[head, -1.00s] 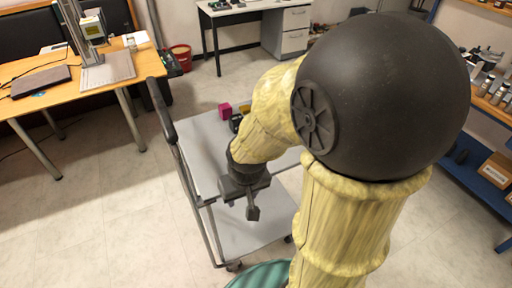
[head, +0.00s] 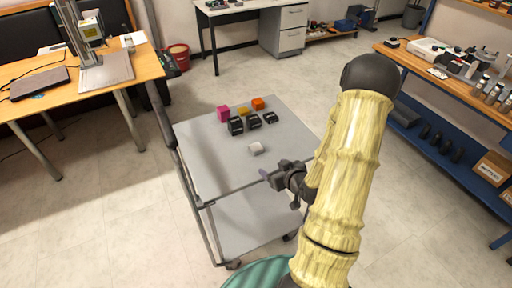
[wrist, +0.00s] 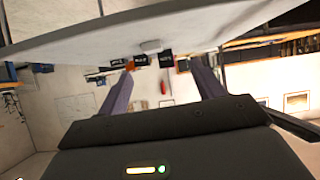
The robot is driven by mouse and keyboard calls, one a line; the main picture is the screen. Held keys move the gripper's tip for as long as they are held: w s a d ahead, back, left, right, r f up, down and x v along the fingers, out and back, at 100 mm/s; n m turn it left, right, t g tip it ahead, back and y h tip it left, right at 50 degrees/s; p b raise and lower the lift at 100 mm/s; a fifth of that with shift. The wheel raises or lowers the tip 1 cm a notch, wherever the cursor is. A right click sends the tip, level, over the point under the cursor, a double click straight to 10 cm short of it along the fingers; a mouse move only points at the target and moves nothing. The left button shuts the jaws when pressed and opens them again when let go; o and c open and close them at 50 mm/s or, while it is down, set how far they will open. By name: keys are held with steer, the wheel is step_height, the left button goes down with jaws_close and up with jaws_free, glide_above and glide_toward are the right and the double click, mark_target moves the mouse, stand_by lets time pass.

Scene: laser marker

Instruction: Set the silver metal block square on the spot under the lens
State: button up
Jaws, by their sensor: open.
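The silver metal block (head: 256,148) is a small pale block lying on the grey cart top (head: 207,165), nearer to me than the other blocks. The exact spot under the lens is too small to make out.
Black blocks (head: 236,125), a magenta block (head: 223,113), and yellow and orange (head: 258,103) ones stand behind the silver block. The cart's handle (head: 160,115) rises at its left. A laptop (head: 40,83) lies beside the marker. Floor between cart and table is open.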

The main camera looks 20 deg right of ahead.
steer(key=shift+s+d+r+m+t, duration=0.15)
steer(key=shift+d+r+m+t, duration=0.2)
steer(key=shift+d+t, duration=0.4)
steer(key=shift+a+f, duration=0.1)
steer(key=b, duration=0.4)
glide_toward(256, 149)
steer(key=x, duration=0.3)
steer(key=shift+w, duration=0.3)
steer(key=shift+w+f, duration=0.1)
steer(key=shift+w, duration=0.3)
